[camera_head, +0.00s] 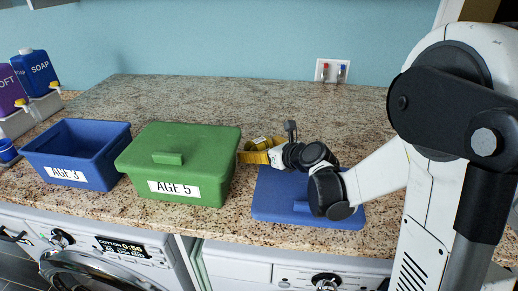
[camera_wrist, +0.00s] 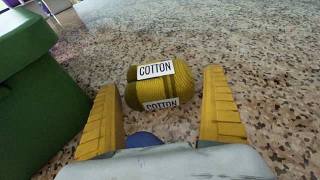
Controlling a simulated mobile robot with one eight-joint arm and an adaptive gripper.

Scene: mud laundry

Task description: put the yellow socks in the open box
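The yellow socks (camera_wrist: 160,87), a rolled pair with white COTTON labels, lie on the granite counter in the wrist view. My gripper (camera_wrist: 168,108) is open, with one yellow finger on each side of the near end of the socks and gaps to both. In the head view my gripper (camera_head: 250,153) reaches low over the counter just right of the green box, and the socks are hard to make out there. The open blue box (camera_head: 108,176), labelled AGE 3, stands at the left with no lid on it; its inside looks empty from here.
A green box (camera_head: 178,168) labelled AGE 5 has its lid on and stands between the blue box and my gripper, close on its left. A blue lid (camera_head: 273,208) lies under my arm. Soap bottles (camera_head: 38,72) stand far left. The back counter is clear.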

